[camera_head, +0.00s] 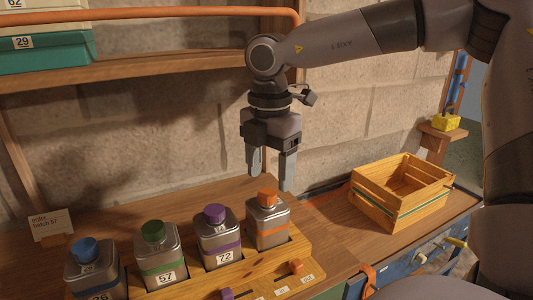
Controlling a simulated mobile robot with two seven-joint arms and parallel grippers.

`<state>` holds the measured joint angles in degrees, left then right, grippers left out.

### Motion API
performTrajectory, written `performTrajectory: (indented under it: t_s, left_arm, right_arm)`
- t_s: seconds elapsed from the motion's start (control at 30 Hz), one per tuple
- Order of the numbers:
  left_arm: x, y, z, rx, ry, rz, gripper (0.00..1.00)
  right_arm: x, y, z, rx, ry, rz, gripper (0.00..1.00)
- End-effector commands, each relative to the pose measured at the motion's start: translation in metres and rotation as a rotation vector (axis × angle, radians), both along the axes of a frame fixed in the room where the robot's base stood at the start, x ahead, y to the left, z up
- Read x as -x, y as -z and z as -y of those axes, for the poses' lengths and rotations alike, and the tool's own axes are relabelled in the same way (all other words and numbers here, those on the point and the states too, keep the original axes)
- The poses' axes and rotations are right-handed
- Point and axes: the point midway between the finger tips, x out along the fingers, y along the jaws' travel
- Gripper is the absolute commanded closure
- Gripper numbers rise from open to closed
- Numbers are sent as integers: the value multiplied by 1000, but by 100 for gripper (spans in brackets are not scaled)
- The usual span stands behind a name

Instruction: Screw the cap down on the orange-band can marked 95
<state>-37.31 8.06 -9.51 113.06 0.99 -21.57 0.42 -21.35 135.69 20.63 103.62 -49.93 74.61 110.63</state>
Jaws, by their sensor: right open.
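The can with the orange band (268,234) stands upright at the right end of a row in a wooden rack. I cannot read a number on it. Its orange cap (267,196) sits on top; whether it is tight cannot be told. My right gripper (271,176) points down with its fingers apart, just above and behind the orange cap in the picture. Nothing shows between its fingers. My left gripper is not in view.
Purple (219,240), green (157,258) and blue (95,273) banded cans stand left in the rack (292,252). An orange knob (296,266) sits in front. A slatted crate (400,205) stands right. A shelf (150,66) runs along the wall.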

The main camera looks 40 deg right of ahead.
Motion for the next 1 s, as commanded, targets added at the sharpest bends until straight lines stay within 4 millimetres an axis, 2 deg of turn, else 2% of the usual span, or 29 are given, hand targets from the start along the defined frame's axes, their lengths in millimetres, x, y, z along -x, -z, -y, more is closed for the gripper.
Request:
performTrajectory:
  t_s: [0.03, 0.2, 0.57, 0.6, 0.67, 0.7, 0.77, 0.87, 0.9, 1.0]
  left_arm:
    - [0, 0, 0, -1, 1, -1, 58]
    - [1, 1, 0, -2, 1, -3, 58]
    - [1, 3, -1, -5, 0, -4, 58]
    - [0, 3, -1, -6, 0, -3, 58]
    - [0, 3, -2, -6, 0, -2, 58]
    - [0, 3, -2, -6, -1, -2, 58]
    - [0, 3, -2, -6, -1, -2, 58]
    - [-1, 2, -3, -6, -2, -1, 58]
    - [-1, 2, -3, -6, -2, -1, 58]
    - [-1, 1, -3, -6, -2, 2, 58]
  right_arm:
    - [1, 9, 0, -1, -2, -4, 34]
    - [0, 27, 0, -2, -1, -2, 34]
    - [0, 34, 0, -1, 0, 2, 34]
    - [0, 34, 0, -1, 0, 2, 41]
    - [0, 34, 0, -1, 0, 2, 60]
    - [0, 34, 0, -1, -1, 2, 73]
    - [0, 34, 0, -1, -1, 2, 92]
    - [0, 34, 0, -1, -1, 2, 92]
    - [0, 34, 0, -1, -1, 2, 68]
    - [0, 34, 0, -1, -1, 2, 96]
